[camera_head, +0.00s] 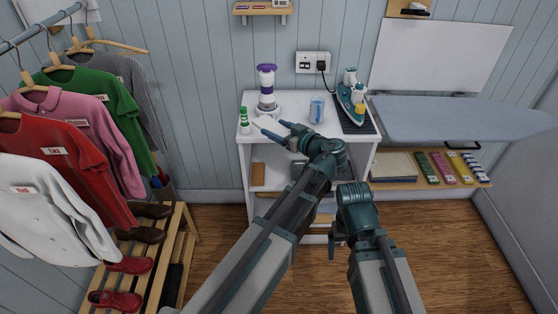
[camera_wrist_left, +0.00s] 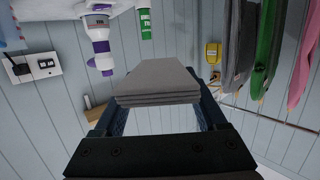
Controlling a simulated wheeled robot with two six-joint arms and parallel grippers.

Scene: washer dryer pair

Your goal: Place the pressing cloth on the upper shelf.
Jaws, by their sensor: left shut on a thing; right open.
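The pressing cloth (camera_wrist_left: 160,85) is a folded grey stack between the fingers of my left gripper (camera_wrist_left: 165,115) in the left wrist view. In the head view my left gripper (camera_head: 274,129) is over the front left of the white cart's top (camera_head: 290,112), and a pale edge of the cloth (camera_head: 263,121) shows at its tips. I cannot tell whether the cloth touches the top. A shelf level (camera_head: 262,188) lies below the top, partly hidden by my left arm. My right gripper (camera_head: 336,247) is open, low in front of the cart.
A purple-and-white bottle (camera_head: 267,88), a green-and-white tube (camera_head: 245,122), a glass (camera_head: 317,108) and an iron (camera_head: 351,98) stand on the cart top. A small wall shelf (camera_head: 262,9) is above. An ironing board (camera_head: 450,117) is at right, a clothes rack (camera_head: 30,45) at left.

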